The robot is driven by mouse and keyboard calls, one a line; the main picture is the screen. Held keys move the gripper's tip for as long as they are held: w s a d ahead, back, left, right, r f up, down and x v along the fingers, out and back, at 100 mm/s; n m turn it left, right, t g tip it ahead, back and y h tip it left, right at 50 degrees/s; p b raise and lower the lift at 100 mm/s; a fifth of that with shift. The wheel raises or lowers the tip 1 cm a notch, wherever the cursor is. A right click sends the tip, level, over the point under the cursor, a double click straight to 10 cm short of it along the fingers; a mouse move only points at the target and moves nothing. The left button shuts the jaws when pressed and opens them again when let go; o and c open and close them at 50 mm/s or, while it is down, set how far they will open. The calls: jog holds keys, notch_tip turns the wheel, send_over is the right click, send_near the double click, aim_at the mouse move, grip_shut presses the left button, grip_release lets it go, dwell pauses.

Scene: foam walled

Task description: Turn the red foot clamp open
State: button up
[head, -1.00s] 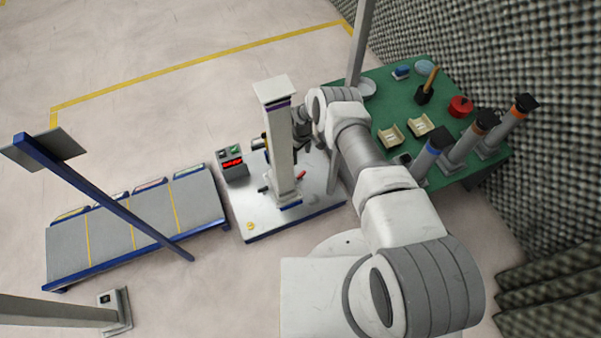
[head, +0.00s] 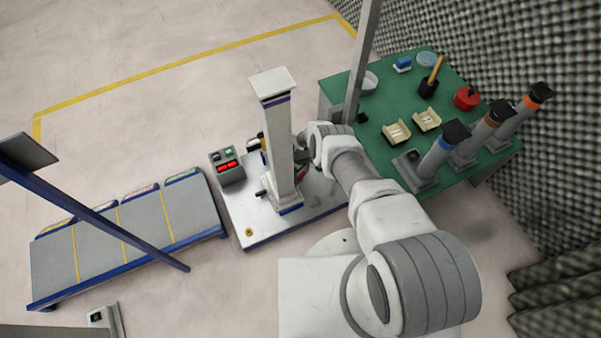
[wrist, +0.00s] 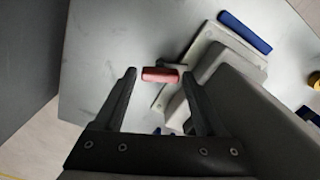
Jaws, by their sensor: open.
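The red foot clamp (wrist: 161,75) shows in the wrist view as a short red handle at the foot of the white column (wrist: 210,65). My gripper (wrist: 160,88) is open, and the red handle lies between its fingertips in the picture. I cannot tell whether either finger touches it. In the head view the column (head: 279,150) stands upright on the white base plate (head: 262,228). There my wrist is beside the column on its right, and the clamp is mostly hidden by my arm.
A box with a red display (head: 228,167) stands at the plate's left. A grey bench (head: 145,222) lies further left. The green table (head: 395,95) at the right holds several grey posts, trays and a red pot (head: 467,98). A tall pole (head: 360,65) rises near it.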

jog(key=c, duration=1.1)
jog(key=shift+n, duration=0.3)
jog(key=n, duration=1.2)
jog(key=shift+n, duration=0.3)
jog(key=o, duration=1.1)
